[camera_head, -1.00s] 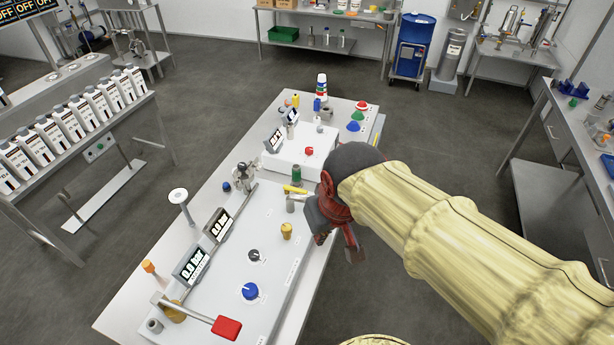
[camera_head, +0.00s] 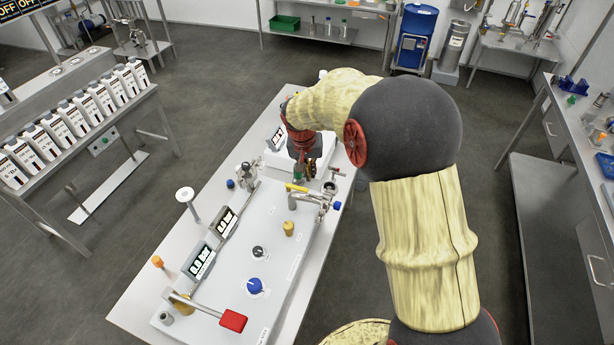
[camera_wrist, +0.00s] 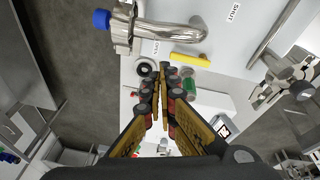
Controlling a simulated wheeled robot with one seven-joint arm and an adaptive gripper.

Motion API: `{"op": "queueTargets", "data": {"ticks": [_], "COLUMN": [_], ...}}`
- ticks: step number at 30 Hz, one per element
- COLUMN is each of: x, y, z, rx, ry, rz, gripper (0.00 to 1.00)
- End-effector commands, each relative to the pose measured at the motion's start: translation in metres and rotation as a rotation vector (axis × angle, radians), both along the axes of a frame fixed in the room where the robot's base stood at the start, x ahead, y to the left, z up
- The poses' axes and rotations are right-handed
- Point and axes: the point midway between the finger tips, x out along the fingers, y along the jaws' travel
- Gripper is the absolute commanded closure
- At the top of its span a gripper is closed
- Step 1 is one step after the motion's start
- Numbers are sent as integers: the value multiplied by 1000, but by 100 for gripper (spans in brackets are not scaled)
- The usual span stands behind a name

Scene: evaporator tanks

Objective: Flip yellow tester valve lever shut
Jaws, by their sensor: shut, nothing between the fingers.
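The yellow tester valve lever (camera_head: 296,188) sits on the white panel beside bent metal pipework (camera_head: 318,200). In the wrist view the lever (camera_wrist: 188,59) lies nearly flat across the picture. Its left end is near the printed word OPEN (camera_wrist: 155,47); the word SHUT (camera_wrist: 233,12) is printed farther up and right. My gripper (camera_wrist: 165,68) has its fingertips together and empty, just below the lever's left end in the wrist view. In the head view my gripper (camera_head: 304,174) points down just beyond the lever. I cannot tell whether it touches.
A green cylinder (camera_wrist: 187,86) stands close beside my fingertips. A blue-capped pipe end (camera_wrist: 102,19) is at upper left in the wrist view. A yellow fitting (camera_head: 289,228), a blue knob (camera_head: 255,286) and a red-handled lever (camera_head: 232,320) are nearer on the panel.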

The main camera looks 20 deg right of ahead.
Motion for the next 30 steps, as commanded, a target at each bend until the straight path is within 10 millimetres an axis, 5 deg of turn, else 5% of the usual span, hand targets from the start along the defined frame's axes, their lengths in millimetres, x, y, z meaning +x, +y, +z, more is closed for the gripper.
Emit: {"op": "queueTargets", "data": {"ticks": [3,9,23,30], "x": [33,60,64,69], "y": [-12,-20,-21,-27], "z": [-11,-10,-10,-34], "rx": [-6,0,3,4], "ry": [-49,-120,-135,-131], "rz": [-104,-220,-244,-244], "gripper": [100,100,100,100]}}
